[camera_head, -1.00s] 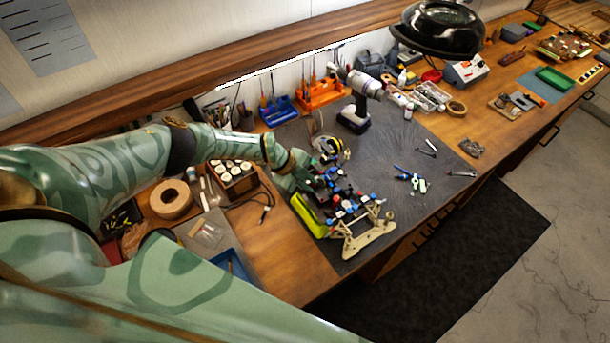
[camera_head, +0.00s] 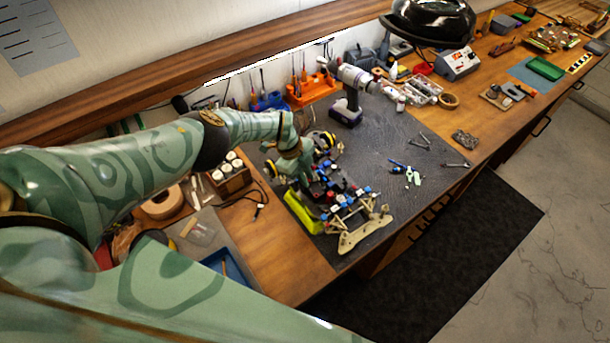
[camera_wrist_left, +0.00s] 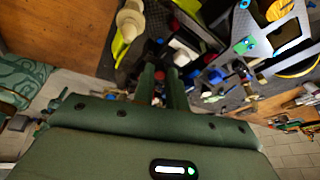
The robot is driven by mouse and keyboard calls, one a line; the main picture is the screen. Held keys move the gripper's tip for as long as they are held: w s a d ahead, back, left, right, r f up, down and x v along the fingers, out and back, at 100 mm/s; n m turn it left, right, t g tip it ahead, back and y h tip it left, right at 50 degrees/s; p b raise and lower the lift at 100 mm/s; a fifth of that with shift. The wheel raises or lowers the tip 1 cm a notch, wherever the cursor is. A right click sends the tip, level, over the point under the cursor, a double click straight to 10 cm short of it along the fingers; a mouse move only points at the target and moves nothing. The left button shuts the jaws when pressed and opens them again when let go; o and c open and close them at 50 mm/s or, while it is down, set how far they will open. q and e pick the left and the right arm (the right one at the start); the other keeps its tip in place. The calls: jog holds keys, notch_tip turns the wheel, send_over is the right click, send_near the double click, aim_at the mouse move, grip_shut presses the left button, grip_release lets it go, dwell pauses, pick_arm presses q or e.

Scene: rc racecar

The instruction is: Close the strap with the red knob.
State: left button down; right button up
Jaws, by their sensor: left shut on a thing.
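The racecar chassis (camera_head: 352,212) lies on the dark mat, with blue, red and black parts, a yellow-green side and a cream plate at its front end. My left gripper (camera_head: 306,187) points down onto its rear part, near the bench's middle. In the left wrist view my left gripper's fingers (camera_wrist_left: 161,72) are close together, shut on a small part. Red shows between them, apparently the red knob (camera_wrist_left: 160,76), mostly hidden by the fingers. The strap cannot be made out. The chassis also shows beyond the fingertips in the wrist view (camera_wrist_left: 207,72). My right gripper is not in view.
Small tools (camera_head: 407,172) lie to the right of the chassis. The dark mat (camera_head: 385,140) is bare between the drill and these tools.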

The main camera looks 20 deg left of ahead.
pick_arm(q)
jog(key=shift+s+d, duration=0.1)
jog(key=shift+d, duration=0.05)
jog(key=c, duration=1.4)
grip_release()
jog(key=p+v, duration=0.7)
jog(key=v, duration=0.9)
